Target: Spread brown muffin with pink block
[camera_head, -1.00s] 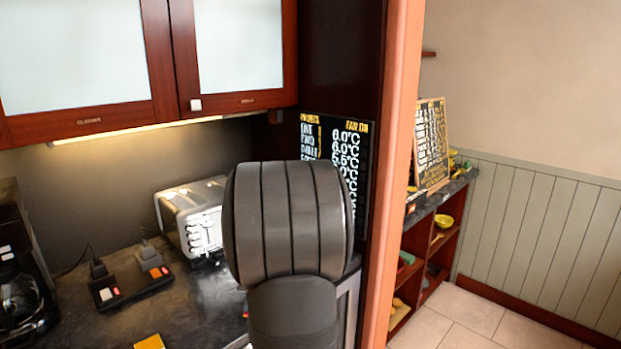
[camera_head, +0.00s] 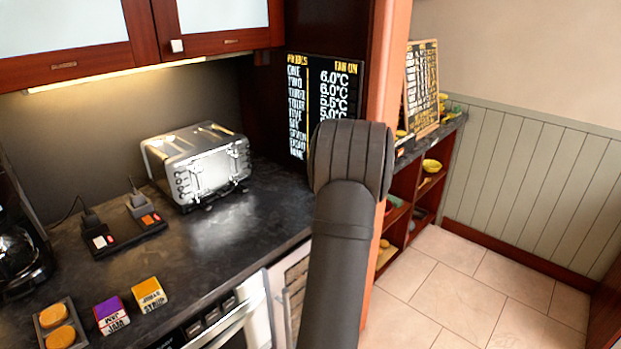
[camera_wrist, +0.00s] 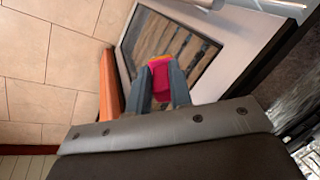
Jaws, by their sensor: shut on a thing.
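In the wrist view, my gripper (camera_wrist: 161,80) is shut on a pink block (camera_wrist: 160,74). A small yellow-orange patch shows at the block's far end. The gripper is over an open white-framed door or drawer with a dark glazed panel (camera_wrist: 158,40); whether it touches this is unclear. In the head view, the gripper and block are hidden behind my arm. I cannot make out a brown muffin. Two orange-yellow round pieces (camera_head: 57,325) sit on a dark tray (camera_head: 72,304) at the lower left.
A purple-topped jam block (camera_head: 110,315) and an orange-topped syrup block (camera_head: 149,294) stand on the dark counter (camera_head: 225,238). A toaster (camera_head: 198,165), switch boxes (camera_head: 123,234) and a coffee maker (camera_head: 20,255) are behind. An open white-framed front (camera_head: 290,285) juts below the counter edge.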

